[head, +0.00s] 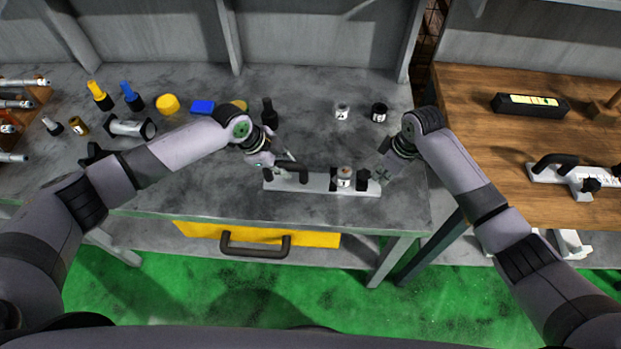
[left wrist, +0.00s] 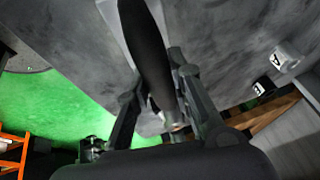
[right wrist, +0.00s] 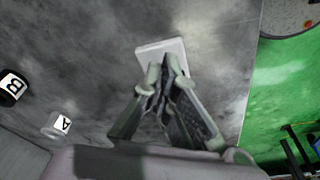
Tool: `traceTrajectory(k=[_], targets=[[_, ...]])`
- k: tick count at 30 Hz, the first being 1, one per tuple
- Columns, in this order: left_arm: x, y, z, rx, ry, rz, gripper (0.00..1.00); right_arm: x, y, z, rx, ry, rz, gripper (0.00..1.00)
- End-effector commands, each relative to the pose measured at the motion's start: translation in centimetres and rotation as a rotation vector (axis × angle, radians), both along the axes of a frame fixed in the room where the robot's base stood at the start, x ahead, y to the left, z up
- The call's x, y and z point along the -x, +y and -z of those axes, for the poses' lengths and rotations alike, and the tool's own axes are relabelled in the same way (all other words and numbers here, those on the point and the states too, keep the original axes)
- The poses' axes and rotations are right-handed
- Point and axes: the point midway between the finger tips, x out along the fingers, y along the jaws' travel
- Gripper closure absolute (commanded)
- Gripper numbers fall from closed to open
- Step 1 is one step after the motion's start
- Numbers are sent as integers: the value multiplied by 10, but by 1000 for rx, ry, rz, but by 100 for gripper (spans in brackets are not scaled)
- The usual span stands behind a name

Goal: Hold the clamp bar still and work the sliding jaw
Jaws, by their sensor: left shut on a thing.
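The clamp bar (head: 315,184) is a pale grey strip lying flat near the table's front edge. A black handle (head: 293,174) rises at its left part and crosses the left wrist view (left wrist: 146,45). My left gripper (head: 273,166) is shut on this handle, one finger on each side. The sliding jaw (head: 345,182) sits right of the middle, with a white labelled cylinder and black sides. My right gripper (head: 382,175) is by the bar's right end, apart from the jaw. In the right wrist view its fingertips (right wrist: 167,68) are close together over the bar's end (right wrist: 158,48).
Two small labelled weights, one white (head: 341,111) and one black (head: 379,112), stand behind the bar. A black-topped bottle (head: 269,115), a blue block (head: 203,107) and a yellow knob (head: 167,103) stand further left. A wooden table (head: 500,150) adjoins on the right. The grey surface between is clear.

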Motion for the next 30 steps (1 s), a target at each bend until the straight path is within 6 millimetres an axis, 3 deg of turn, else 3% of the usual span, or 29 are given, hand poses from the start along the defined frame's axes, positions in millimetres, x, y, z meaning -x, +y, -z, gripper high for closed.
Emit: traceTrajectory(k=[30], targets=[[3,2,3,-11,7,4,100,-2,2,10,-6,-5,-1,100]])
